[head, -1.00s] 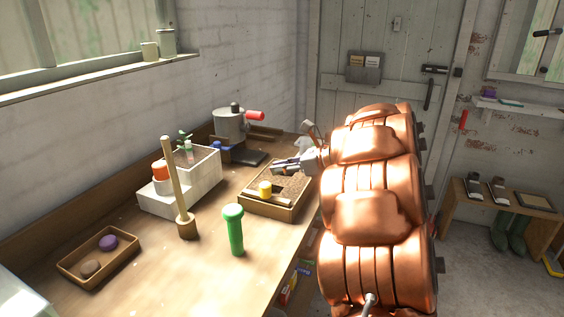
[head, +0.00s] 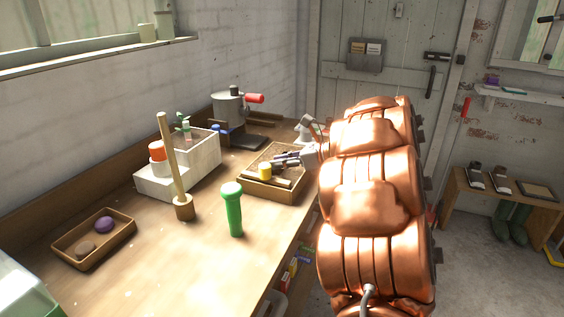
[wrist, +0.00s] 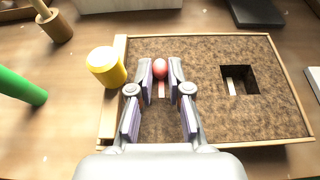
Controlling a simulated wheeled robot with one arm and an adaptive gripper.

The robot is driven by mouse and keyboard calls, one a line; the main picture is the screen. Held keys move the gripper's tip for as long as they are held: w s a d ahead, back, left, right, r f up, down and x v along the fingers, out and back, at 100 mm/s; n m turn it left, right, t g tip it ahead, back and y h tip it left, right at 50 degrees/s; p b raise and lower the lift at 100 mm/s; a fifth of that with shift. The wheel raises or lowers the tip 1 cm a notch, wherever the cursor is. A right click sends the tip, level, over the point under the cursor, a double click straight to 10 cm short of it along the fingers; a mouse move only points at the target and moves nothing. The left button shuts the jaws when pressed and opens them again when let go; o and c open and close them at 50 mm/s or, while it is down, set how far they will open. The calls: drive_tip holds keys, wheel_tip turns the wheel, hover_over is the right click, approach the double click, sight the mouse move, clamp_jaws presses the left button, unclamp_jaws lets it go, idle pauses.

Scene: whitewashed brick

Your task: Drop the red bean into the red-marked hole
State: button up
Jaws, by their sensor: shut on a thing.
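In the wrist view, the red bean (wrist: 160,68) is pinched between the fingertips of my gripper (wrist: 162,70). The gripper is over the left part of a wooden tray (wrist: 124,40) filled with brown soil. A pale reddish strip (wrist: 162,90) shows between the fingers, just below the bean in the picture. Any hole beside that strip is mostly hidden by the fingers. A dark square hole (wrist: 240,80) with a whitish strip in it lies to the right. In the head view my gripper (head: 284,161) is low over the tray (head: 270,193); the bean cannot be made out there.
A yellow cylinder (head: 264,170) stands at the tray's left edge, close to my gripper. A green upright object (head: 234,210), a wooden stick on a block (head: 183,208) and a pale box (head: 206,155) are left of it. A small tray (head: 72,262) holds purple and brown lumps.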

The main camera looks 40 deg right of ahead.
idle(0.3)
drive_tip(key=o, duration=0.8)
drive_tip(key=shift+d+r, duration=0.1)
drive_tip(key=v, duration=1.1)
drive_tip(key=shift+s+d, duration=0.15)
drive_tip(key=shift+s, duration=0.2)
drive_tip(key=shift+r, duration=0.1)
